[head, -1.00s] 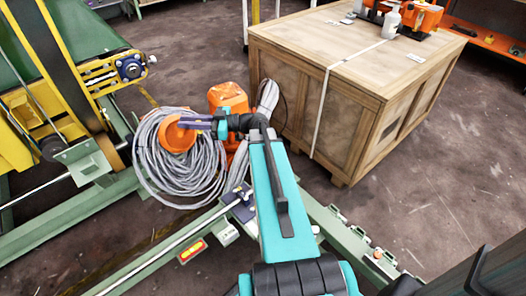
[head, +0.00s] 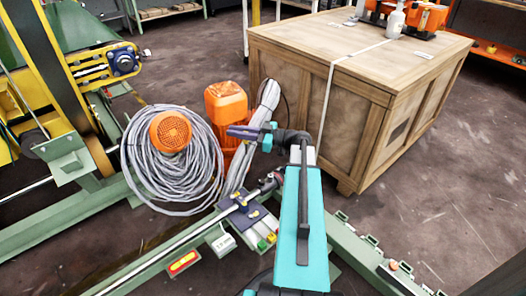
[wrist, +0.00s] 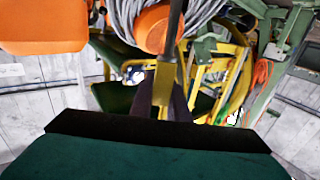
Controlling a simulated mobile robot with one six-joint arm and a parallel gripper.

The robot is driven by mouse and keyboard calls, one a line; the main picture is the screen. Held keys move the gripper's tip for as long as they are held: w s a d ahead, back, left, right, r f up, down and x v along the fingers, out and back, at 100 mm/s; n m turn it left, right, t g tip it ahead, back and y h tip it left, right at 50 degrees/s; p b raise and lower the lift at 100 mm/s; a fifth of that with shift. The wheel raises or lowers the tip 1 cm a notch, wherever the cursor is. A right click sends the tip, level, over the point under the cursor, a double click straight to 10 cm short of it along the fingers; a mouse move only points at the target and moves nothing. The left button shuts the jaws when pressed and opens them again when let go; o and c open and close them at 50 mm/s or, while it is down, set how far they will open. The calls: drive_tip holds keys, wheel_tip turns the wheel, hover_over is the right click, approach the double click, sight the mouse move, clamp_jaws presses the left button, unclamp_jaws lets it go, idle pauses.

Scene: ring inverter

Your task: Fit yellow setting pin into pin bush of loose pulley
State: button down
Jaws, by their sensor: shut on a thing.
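My gripper (head: 232,131) shows in the head view with its dark purple fingers pointing left, in front of the orange motor. In the wrist view, my gripper (wrist: 163,98) is closed around a slim pin, the setting pin (wrist: 165,80), with a dark shaft and a dull yellow part between the fingers. The pin stands clear of other things as far as I can see. The pin cannot be made out in the head view. I cannot tell which part is the loose pulley; a brown wheel (head: 97,152) sits on the machine at left. No pin bush can be made out.
An orange motor (head: 226,103) and a grey cable coil (head: 150,178) stand close to my gripper. A wooden crate (head: 345,110) stands to the right. A green frame with a rail (head: 150,256) runs below. Dark floor at lower right is open.

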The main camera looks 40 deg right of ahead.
drive_tip(key=s+d+f+m+t+h+b, duration=0.1)
drive_tip(key=s+d+f+b, duration=0.3)
drive_tip(key=d+f+b, duration=0.3)
drive_tip(key=shift+s+d+f+h, duration=0.4)
drive_tip(key=shift+d+f, duration=0.25)
drive_tip(key=shift+d, duration=0.45)
drive_tip(key=shift+f+b, duration=0.1)
drive_tip(key=shift+b, duration=0.35)
drive_tip(key=shift+f+b, duration=2.3)
drive_tip(key=shift+f, duration=0.5)
drive_tip(key=shift+b, duration=1.1)
drive_tip(key=shift+f, duration=1.55)
